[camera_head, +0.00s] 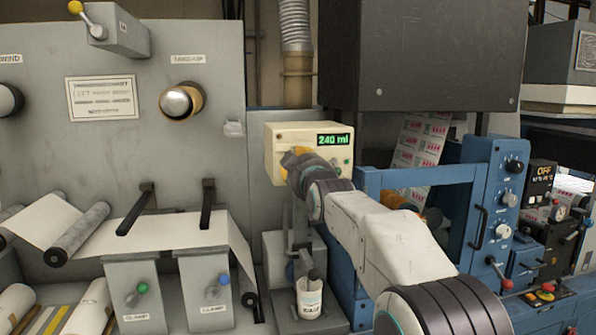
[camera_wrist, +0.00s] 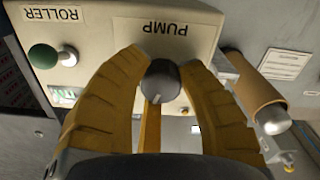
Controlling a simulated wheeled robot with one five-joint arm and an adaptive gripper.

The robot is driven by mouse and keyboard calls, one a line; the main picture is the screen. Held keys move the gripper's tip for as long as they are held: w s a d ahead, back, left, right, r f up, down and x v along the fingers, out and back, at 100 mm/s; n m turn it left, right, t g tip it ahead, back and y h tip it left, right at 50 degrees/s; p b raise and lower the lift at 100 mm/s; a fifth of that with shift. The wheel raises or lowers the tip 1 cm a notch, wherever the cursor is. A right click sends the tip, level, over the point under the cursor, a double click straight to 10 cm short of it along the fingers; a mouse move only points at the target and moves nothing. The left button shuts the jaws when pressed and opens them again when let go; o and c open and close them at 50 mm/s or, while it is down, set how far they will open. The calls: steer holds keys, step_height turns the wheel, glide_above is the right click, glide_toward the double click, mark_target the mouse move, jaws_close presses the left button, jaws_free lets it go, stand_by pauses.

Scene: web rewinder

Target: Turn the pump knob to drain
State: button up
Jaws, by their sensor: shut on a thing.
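The pump unit (camera_head: 282,136) is a cream box with a green display reading 240 ml, in the middle of the head view. Its dark grey pump knob (camera_wrist: 161,80) shows in the wrist view between my gripper's yellow fingers, below an upside-down PUMP label (camera_wrist: 163,28). My gripper (camera_wrist: 160,75) is shut on the knob, a finger on each side. In the head view my gripper (camera_head: 297,158) reaches the box's front and hides the knob.
A green knob (camera_wrist: 43,56) by a ROLLER label is on the same panel. A white cup (camera_head: 309,298) stands below the pump box. A blue frame (camera_head: 415,180) is on the right, and grey rewinder panels (camera_head: 160,140) are on the left.

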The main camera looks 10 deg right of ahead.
steer(key=n+b, duration=0.1)
steer(key=n, duration=0.2)
steer(key=f+n+b, duration=0.1)
steer(key=n+b, duration=0.1)
steer(key=n, duration=0.1)
steer(key=shift+w+n, duration=0.1)
steer(key=shift+n, duration=0.2)
steer(key=n, duration=0.2)
steer(key=n+b, duration=0.1)
steer(key=n, duration=0.3)
steer(key=shift+d+r+b, duration=0.1)
steer(key=shift+r+b, duration=0.15)
steer(key=shift+b, duration=0.05)
steer(key=o, duration=1)
steer(key=shift+d, duration=0.1)
steer(key=shift+c, duration=0.2)
steer(key=shift+o, duration=1.2)
steer(key=shift+r, duration=0.15)
steer(key=shift+r, duration=0.1)
